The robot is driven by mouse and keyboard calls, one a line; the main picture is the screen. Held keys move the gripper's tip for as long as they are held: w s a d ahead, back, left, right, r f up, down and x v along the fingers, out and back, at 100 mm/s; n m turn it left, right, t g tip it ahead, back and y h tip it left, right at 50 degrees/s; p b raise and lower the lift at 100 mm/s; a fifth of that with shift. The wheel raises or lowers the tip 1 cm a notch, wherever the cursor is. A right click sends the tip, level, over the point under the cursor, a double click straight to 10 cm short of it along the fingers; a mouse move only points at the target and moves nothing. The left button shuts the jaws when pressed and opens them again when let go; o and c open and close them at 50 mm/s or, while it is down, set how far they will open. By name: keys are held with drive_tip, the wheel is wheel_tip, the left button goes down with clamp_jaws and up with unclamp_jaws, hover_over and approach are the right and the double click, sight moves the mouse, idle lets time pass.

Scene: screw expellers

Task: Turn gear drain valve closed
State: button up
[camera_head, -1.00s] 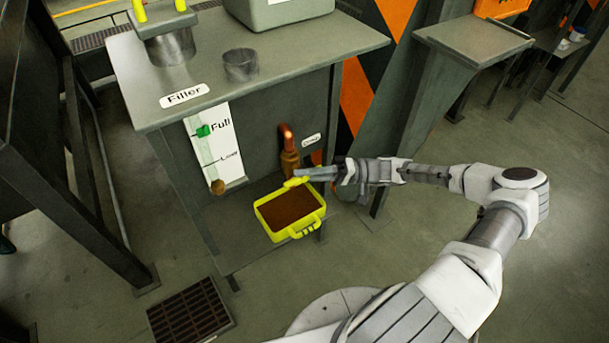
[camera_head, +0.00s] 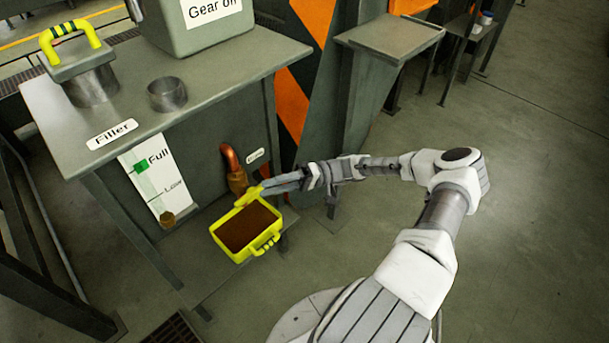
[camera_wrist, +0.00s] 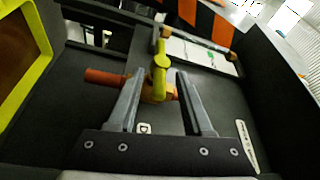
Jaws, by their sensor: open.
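The drain valve has a copper pipe (camera_head: 230,158) bending out of the cabinet front and a brass body (camera_head: 237,182). Its yellow handle (camera_head: 249,195) sticks out over the back edge of the yellow tray. In the wrist view, the yellow handle (camera_wrist: 160,66) stands between the two fingers of my gripper (camera_wrist: 157,92), with the orange-red pipe (camera_wrist: 104,77) running off to the left. My gripper (camera_head: 268,187) is open around the handle; I cannot tell whether either finger touches it.
A yellow tray (camera_head: 219,247) holding brown contents sits below the valve. The cabinet (camera_head: 200,65) carries a Full/Low gauge (camera_head: 157,178), a filler opening (camera_head: 166,94), a yellow-handled cap (camera_head: 88,72) and a gear oil box (camera_head: 205,28). Open floor (camera_head: 510,200) lies right.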

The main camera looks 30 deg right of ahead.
drive_tip(key=d+f, duration=0.1)
drive_tip(key=d, duration=1.1)
drive_tip(key=shift+s+d+f, duration=0.2)
drive_tip(key=shift+s+d, duration=0.05)
drive_tip(key=shift+s, duration=0.2)
